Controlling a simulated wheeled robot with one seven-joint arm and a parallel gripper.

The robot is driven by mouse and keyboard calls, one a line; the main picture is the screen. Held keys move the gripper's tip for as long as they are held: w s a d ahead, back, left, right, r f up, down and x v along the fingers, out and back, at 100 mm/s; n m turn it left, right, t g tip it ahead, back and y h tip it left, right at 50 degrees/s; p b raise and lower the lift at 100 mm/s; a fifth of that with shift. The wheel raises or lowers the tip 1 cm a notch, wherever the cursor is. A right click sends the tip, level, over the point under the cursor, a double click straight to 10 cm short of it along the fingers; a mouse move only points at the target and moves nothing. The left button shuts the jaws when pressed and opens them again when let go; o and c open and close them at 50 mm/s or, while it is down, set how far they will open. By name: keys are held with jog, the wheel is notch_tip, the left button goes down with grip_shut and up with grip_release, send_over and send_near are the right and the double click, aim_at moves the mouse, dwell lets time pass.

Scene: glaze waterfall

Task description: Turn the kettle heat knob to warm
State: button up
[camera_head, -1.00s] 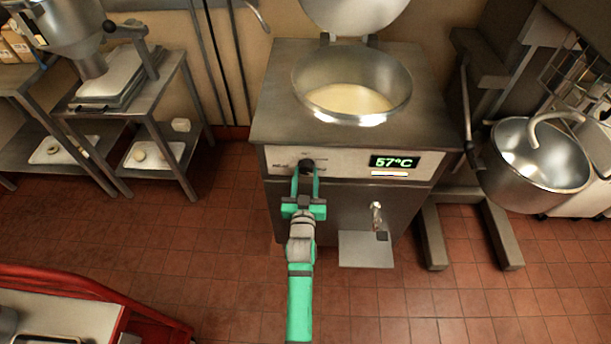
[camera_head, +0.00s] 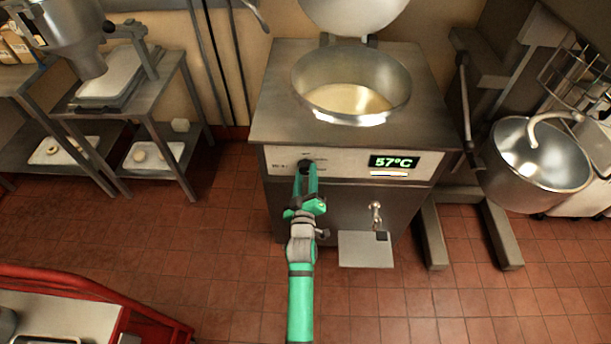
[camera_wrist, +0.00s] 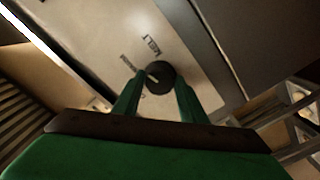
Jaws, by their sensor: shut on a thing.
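The kettle (camera_head: 275,125) is a steel cabinet with a round open bowl holding pale yellow liquid. Its front panel has a black heat knob (camera_head: 305,167) at the left and a display (camera_head: 394,162) reading 57°C at the right. My green gripper (camera_head: 306,170) is at the panel, shut on the knob. In the wrist view the fingers (camera_wrist: 158,88) sit on either side of the black knob (camera_wrist: 161,78), which carries a pale pointer line. The word MELT shows beside the knob; a second label is too blurred to read. The view is tilted.
A tap (camera_head: 375,213) with a plate below it projects from the kettle's lower front, right of my arm. A mixer bowl (camera_head: 540,165) stands at the right, shelving (camera_head: 150,125) at the left. A red-edged cart (camera_head: 90,290) is at the lower left. Tiled floor is open between.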

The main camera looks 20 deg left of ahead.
jog(key=shift+n, duration=1.6)
jog(key=o, duration=1)
jog(key=shift+o, duration=0.2)
jog(key=shift+s, duration=0.1)
jog(key=v, duration=1)
jog(key=shift+s, duration=0.4)
jog(key=shift+d, duration=0.15)
